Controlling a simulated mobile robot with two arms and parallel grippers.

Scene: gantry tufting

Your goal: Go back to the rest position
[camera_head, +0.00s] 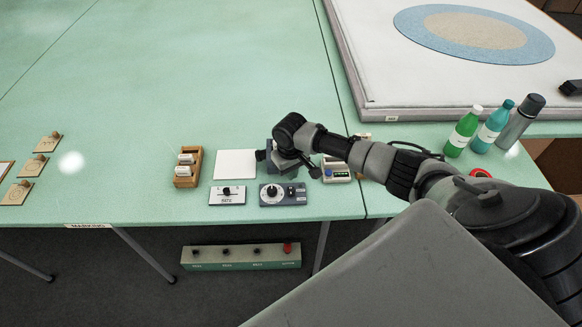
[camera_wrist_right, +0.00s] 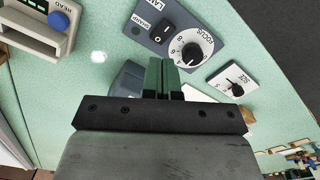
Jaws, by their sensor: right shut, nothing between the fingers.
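My right arm reaches in from the right in the camera_head view. My right gripper (camera_head: 313,171) is low over the front of the green table, close to the control boxes. In the right wrist view the fingers of my right gripper (camera_wrist_right: 163,79) are together with nothing between them. A grey box with a focus knob (camera_wrist_right: 191,52) lies just beyond the fingertips there. I cannot tell if the fingers touch anything. The same focus box (camera_head: 283,194) shows in the camera_head view. My left gripper is not in view.
Bottles (camera_head: 463,132) stand farther right. The table's left and middle are mostly clear.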

